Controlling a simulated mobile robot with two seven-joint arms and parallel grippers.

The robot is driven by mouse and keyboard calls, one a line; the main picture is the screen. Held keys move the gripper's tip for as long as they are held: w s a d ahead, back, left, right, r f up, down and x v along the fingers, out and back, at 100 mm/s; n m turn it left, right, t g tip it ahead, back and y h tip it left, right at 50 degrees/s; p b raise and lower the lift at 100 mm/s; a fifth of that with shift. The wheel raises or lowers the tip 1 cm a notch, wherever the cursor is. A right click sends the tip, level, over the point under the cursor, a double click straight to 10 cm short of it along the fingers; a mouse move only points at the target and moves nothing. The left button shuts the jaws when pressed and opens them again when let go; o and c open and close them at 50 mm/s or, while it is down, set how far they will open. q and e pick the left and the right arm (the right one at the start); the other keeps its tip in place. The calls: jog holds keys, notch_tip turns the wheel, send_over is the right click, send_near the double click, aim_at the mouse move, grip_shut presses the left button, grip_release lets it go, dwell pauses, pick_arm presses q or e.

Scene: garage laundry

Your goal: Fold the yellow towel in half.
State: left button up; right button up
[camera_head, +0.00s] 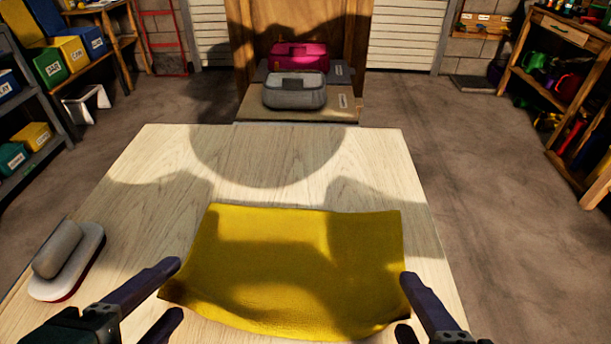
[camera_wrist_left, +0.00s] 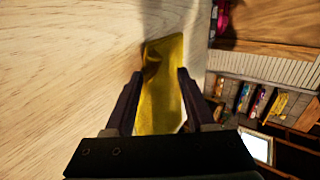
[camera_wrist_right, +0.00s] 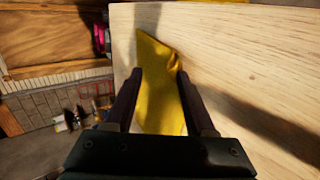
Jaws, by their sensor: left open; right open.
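The yellow towel (camera_head: 295,265) lies spread out on the wooden table, with its near edge slightly curved and its near left corner a little raised. My left gripper (camera_head: 172,292) is open at the towel's near left corner. In the left wrist view the towel (camera_wrist_left: 163,85) shows between the two fingers of the left gripper (camera_wrist_left: 157,88). My right gripper (camera_head: 405,305) is open at the near right corner. In the right wrist view the towel (camera_wrist_right: 157,85) shows between the fingers of the right gripper (camera_wrist_right: 163,88). I cannot tell whether the fingers touch the cloth.
The light wooden table (camera_head: 160,160) is bare beyond the towel. A grey and white brush-like object (camera_head: 70,260) sits at the table's left edge. Past the far edge, a grey case (camera_head: 295,92) and a pink case (camera_head: 300,56) rest on mats. Shelves stand at both sides.

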pick_arm(q)
jog(key=s+r, duration=0.5)
jog(key=r, duration=0.2)
jog(key=shift+s+r, duration=0.3)
jog(key=shift+r, duration=0.1)
pick_arm(e)
jog(key=s+r, duration=0.5)
jog(key=r, duration=0.2)
jog(key=shift+s+r, duration=0.3)
jog(key=shift+r, duration=0.1)
pick_arm(q)
jog(key=s+a+r+n+g+p, duration=0.45)
jog(key=n+g+p, duration=0.25)
jog(key=n+p, duration=0.65)
pick_arm(e)
jog(key=s+d+r+m+g+b, duration=0.4)
jog(key=d+m+g, duration=0.45)
jog(key=m, duration=0.75)
pick_arm(q)
notch_tip(320, 180, up, 38)
jog(key=n+p, duration=0.2)
jog(key=p, duration=3.6)
jog(key=shift+w+d+f+p, duration=0.2)
jog(key=shift+d+p, duration=0.1)
jog(key=shift+d, duration=0.15)
pick_arm(e)
notch_tip(320, 180, up, 38)
jog(key=d+t, duration=0.1)
jog(key=shift+d, duration=0.25)
